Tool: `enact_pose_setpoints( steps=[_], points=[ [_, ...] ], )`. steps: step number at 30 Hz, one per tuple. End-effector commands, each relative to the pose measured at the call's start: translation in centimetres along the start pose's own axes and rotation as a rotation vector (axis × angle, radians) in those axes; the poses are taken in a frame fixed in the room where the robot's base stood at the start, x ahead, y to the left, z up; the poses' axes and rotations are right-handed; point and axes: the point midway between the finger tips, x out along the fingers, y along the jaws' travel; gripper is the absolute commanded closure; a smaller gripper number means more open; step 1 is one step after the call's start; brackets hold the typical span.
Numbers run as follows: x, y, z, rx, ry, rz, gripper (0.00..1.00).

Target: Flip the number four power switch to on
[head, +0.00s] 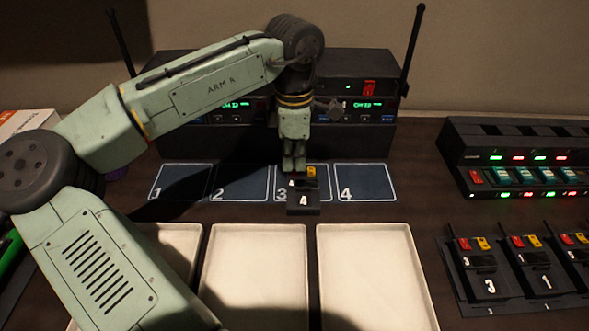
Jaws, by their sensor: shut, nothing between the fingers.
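My gripper (294,168) points down right at the pack's top left, shut and empty. The fingers cover that part of the pack, so any red switch there is hidden. I cannot tell whether the fingers touch the pack, or which way its power switch is set.
Behind stands a black rack with green displays, a red switch (369,88) and two antennas. Three pale trays (258,270) lie in front. At right are a charger with lit lamps (520,175) and several similar packs (487,272) with red and yellow parts.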

Motion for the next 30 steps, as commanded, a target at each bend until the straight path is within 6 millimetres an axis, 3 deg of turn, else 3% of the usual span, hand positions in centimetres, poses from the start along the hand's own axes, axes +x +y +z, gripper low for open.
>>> enact_pose_setpoints(
  steps=[30],
  points=[
    [1.5,0.0,0.0,0.001,0.0,0.0,1.0]
  ],
)
